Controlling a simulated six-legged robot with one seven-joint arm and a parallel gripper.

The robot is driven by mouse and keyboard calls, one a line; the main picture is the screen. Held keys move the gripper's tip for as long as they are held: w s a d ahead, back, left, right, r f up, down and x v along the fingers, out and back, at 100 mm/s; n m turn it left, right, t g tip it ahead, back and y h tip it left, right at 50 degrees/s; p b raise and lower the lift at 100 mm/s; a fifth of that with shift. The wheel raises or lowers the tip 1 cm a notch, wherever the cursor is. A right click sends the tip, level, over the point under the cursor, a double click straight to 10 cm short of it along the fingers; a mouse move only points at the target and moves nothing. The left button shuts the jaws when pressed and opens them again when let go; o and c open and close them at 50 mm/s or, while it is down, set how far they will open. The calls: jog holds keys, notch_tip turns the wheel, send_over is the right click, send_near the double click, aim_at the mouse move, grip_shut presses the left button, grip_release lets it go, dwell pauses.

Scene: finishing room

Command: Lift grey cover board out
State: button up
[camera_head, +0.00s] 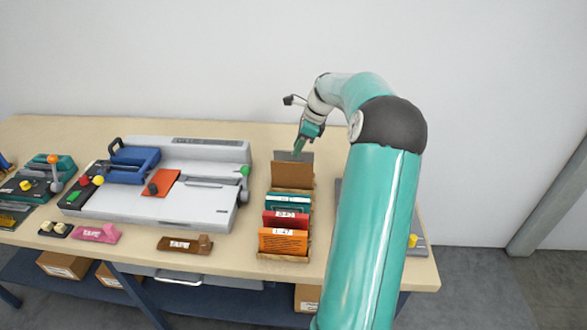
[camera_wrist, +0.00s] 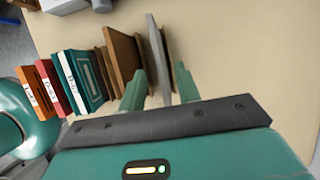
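The grey cover board (camera_head: 281,156) stands upright at the far end of a wooden rack (camera_head: 262,256). In the wrist view the grey board (camera_wrist: 156,55) stands on edge between my two fingers. My gripper (camera_head: 299,147) is at the board's upper edge, pointing down. In the wrist view my gripper (camera_wrist: 160,88) is open, with one finger on each side of the board and gaps visible beside it. A brown board (camera_head: 292,175) stands just in front of the grey one; it also shows in the wrist view (camera_wrist: 121,55), close to my left finger.
Green (camera_head: 288,203), red (camera_head: 285,219) and orange (camera_head: 283,241) covers fill the rack's near part. A white binding machine (camera_head: 190,208) stands left on the table (camera_head: 225,262), with brown (camera_head: 184,245) and pink (camera_head: 97,234) tape pieces before it. Bare tabletop lies beyond the rack.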

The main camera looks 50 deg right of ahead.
jog(key=shift+x, duration=1.9)
jog(key=shift+f, duration=0.25)
grip_shut()
